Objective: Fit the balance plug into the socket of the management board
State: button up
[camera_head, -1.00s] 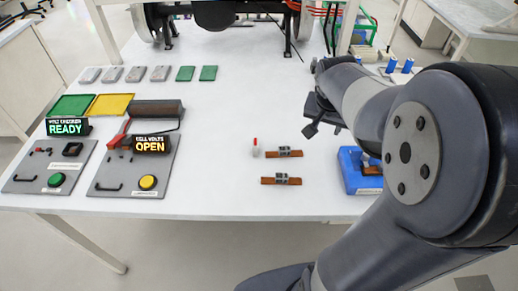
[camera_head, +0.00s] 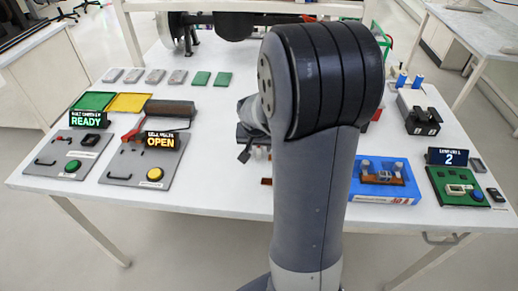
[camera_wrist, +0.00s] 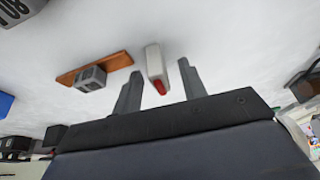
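The management board is probably the green board (camera_head: 458,187) at the right end of the table, with a pale connector part (camera_head: 459,188) and a blue button on it. I cannot tell which part is the balance plug or the socket. My gripper (camera_wrist: 160,85) is open in the wrist view. A small white piece with a red end (camera_wrist: 155,66) shows between its fingers, apparently not gripped. In the head view my arm hides most of the gripper and this piece.
A copper bar with a grey block (camera_wrist: 92,75) lies beside the white piece. A blue fixture (camera_head: 384,181) holds another copper piece. A display reading 2 (camera_head: 447,157) stands behind the green board. Checker panels (camera_head: 68,155) stand left.

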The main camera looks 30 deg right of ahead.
jog(key=shift+w+d+f, duration=0.1)
jog(key=shift+f, duration=0.25)
grip_shut()
